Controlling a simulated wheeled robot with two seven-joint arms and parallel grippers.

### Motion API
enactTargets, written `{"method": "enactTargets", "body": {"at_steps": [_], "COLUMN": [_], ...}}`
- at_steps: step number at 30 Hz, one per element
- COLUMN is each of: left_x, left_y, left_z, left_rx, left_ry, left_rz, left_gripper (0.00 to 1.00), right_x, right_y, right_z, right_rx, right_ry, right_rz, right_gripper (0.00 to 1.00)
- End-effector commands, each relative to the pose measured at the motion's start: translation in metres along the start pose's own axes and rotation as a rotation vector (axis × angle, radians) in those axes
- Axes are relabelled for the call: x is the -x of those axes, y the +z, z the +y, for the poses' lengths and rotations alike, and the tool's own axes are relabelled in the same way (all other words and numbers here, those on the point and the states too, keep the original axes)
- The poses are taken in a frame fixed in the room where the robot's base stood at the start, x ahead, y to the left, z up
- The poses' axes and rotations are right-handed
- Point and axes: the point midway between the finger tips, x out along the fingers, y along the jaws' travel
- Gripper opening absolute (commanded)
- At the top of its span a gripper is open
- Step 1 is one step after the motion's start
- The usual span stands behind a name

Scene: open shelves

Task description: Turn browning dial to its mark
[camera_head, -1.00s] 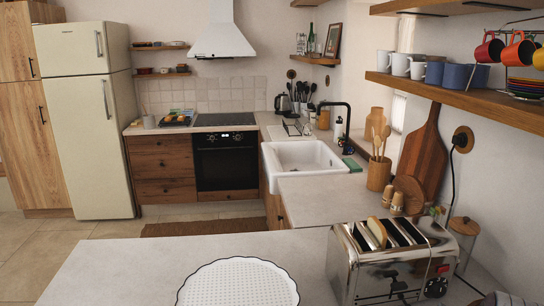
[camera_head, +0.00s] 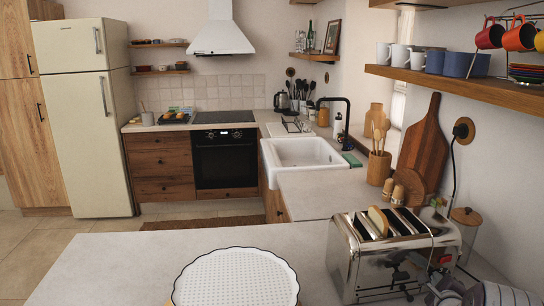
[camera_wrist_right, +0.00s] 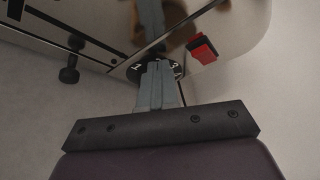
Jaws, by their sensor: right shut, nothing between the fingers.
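The chrome toaster (camera_head: 375,268) stands on the counter at the lower right, with a slice of bread (camera_head: 378,220) in one slot. Its round black browning dial (camera_wrist_right: 134,72) with white marks shows in the right wrist view, mostly hidden behind my fingers. My right gripper (camera_wrist_right: 157,68) is shut with its grey fingers together and nothing between them. Its tips are over the dial face; I cannot tell whether they touch it. In the head view, my right gripper (camera_head: 440,288) is at the toaster's front lower right. The dial's pointer is hidden. My left gripper is not in view.
A red switch (camera_wrist_right: 202,50) sits right of the dial and a black lever knob (camera_wrist_right: 69,74) to its left. A white round dish (camera_head: 237,280) lies left of the toaster. A glass jar (camera_head: 466,230) stands behind the toaster's right end.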

Motion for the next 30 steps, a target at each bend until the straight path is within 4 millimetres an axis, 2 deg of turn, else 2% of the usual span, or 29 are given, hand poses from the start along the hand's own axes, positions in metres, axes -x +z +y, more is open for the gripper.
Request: {"method": "enactTargets", "body": {"at_steps": [17, 30], "left_x": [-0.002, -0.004], "left_y": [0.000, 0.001], "left_z": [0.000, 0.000], "left_rx": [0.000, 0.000], "left_ry": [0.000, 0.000], "left_rz": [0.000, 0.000], "left_gripper": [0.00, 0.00], "right_x": [-0.001, 0.000], "right_y": [-0.003, -0.002], "right_z": [0.002, 0.012], "right_rx": [-0.001, -0.001], "right_ry": [0.000, 0.002], "right_rz": [0.002, 0.003], "right_gripper": [0.00, 0.00]}}
